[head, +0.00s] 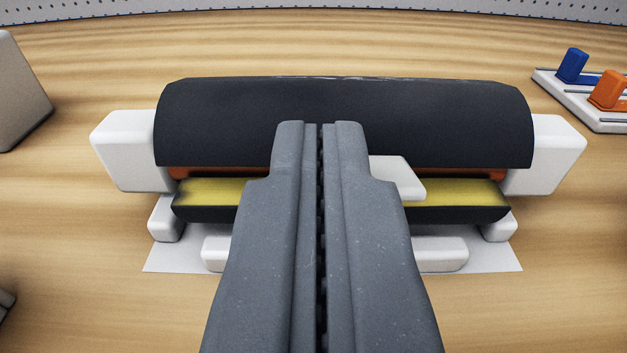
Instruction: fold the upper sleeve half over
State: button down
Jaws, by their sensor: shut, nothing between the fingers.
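The black upper sleeve half (345,105) is a curved shell lying across an orange-brown pipe (225,173), in the head view's centre. Below it lies the lower half (450,213), black outside with a yellow inner face turned up. My gripper (320,125) is shut and empty, its fingers pointing away from me. In the picture its tips overlap the front of the upper half; I cannot tell whether they touch it. The fingers hide the middle of the lower half and of the pipe.
White end blocks stand at the left (135,152) and right (550,155) of the sleeve. A white tab (398,178) shows beside my right finger. A white rack (590,108) with blue and orange blocks is at the right. A grey block (18,95) stands far left. Bare wood lies between.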

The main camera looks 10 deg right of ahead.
jog(key=shift+s+f+p, duration=0.25)
jog(key=shift+f+p, duration=0.05)
jog(key=shift+f, duration=0.4)
jog(key=shift+s+f+p, duration=0.2)
jog(key=shift+f+p, duration=0.05)
jog(key=shift+f, duration=0.45)
jog(key=shift+r, duration=0.1)
notch_tip(320, 180, up, 4)
jog(key=p, duration=0.2)
jog(key=shift+w+p, duration=0.1)
jog(key=shift+p, duration=0.3)
jog(key=s+a+f+p, duration=0.1)
jog(key=s+f, duration=0.2)
jog(key=s, duration=0.7)
jog(key=w+d+r+y, duration=0.2)
jog(key=w+r, duration=0.1)
jog(key=r, duration=1.1)
jog(key=w+d+r+y, duration=0.1)
jog(key=w+r+y, duration=0.2)
jog(key=r, duration=1.1)
jog(key=s+d+r+h, duration=0.1)
jog(key=s+d+r, duration=0.6)
jog(key=s+r, duration=0.2)
jog(key=s+d+r+n+g+h, duration=0.1)
jog(key=s+d+r+h, duration=0.1)
jog(key=s+d+r, duration=0.6)
notch_tip(320, 180, up, 4)
jog(key=shift+s+r+g, duration=0.15)
jog(key=shift+s+g, duration=0.15)
jog(key=shift+s, duration=0.2)
